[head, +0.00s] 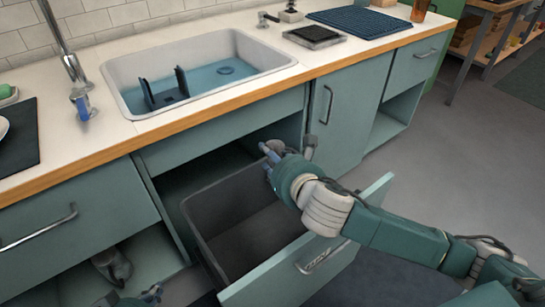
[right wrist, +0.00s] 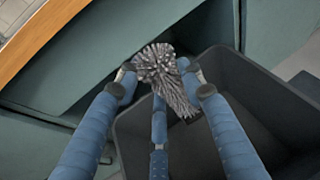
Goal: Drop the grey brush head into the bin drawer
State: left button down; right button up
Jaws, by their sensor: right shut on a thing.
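The grey brush head (right wrist: 165,75) has a mop of grey bristles. My right gripper (right wrist: 162,88) is shut on it, with its blue fingers around it. In the head view the brush head (head: 276,146) shows only as a small grey patch beyond the fingers of my right gripper (head: 270,156). The bin drawer (head: 290,278) is pulled out and holds a dark grey bin (head: 235,252). The brush head is near the bin's back rim; its height above it is hard to tell. My left gripper (head: 150,294) is partly in view at the bottom edge, its opening unclear.
A sink (head: 205,62) with bluish water and a dark rack (head: 165,92) is set in the counter above the drawer. The counter's wooden edge (head: 150,135) runs close behind my right gripper. An open cubby at lower left holds a greyish object (head: 112,265).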

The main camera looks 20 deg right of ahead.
jog(key=o, duration=1.3)
jog(key=shift+c, duration=0.2)
jog(key=shift+s, duration=0.1)
jog(key=v, duration=0.7)
jog(key=shift+s, duration=0.2)
jog(key=shift+r, duration=0.1)
